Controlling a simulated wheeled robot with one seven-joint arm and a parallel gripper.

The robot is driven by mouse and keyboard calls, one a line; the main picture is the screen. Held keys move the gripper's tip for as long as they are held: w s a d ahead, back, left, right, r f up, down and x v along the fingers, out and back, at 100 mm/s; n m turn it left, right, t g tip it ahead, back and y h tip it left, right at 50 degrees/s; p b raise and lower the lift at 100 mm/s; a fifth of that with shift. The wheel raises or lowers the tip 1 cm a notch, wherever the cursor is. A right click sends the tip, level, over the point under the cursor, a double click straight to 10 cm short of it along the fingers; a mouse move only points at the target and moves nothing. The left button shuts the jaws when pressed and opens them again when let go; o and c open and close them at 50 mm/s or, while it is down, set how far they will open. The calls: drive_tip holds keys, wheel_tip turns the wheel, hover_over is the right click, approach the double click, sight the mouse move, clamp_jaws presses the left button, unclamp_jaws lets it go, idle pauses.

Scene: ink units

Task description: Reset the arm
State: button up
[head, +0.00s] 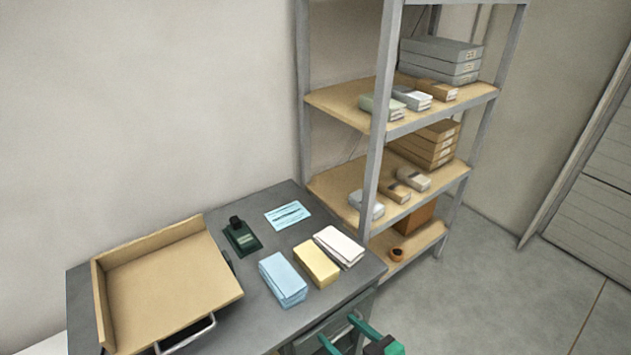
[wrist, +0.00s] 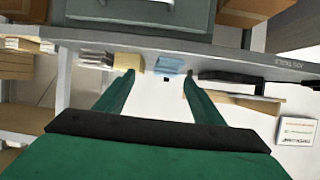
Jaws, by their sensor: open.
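My gripper (head: 340,332) shows at the bottom of the head view, in front of the grey desk's right front side. Its two green fingers are apart with nothing between them. In the wrist view my gripper (wrist: 159,74) is also open and empty, its fingers pointing toward the desk edge (wrist: 215,48). A yellow stack (wrist: 129,62) and a blue stack (wrist: 172,66) show beyond the fingertips. I see no contact between the fingers and the desk or stacks.
The grey desk (head: 258,195) carries a tan tray (head: 165,285), a dark green stamp-like device (head: 242,238), a blue printed card (head: 288,215) and blue (head: 283,279), yellow (head: 316,264) and white (head: 339,246) stacks. Shelving (head: 372,170) stands behind right. Floor (head: 500,290) at right is clear.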

drive_tip(key=s+a+f+m+h, duration=0.1)
drive_tip(key=s+f+m+h, duration=0.6)
drive_tip(key=s+f, duration=0.45)
drive_tip(key=s+a+r+t, duration=0.2)
drive_tip(key=s+r, duration=0.3)
drive_tip(key=s, duration=0.3)
drive_tip(key=s+a+r+t, duration=0.2)
drive_tip(key=s+r, duration=0.3)
drive_tip(key=s, duration=0.3)
drive_tip(key=shift+s+a+r, duration=0.4)
drive_tip(key=shift+a, duration=0.3)
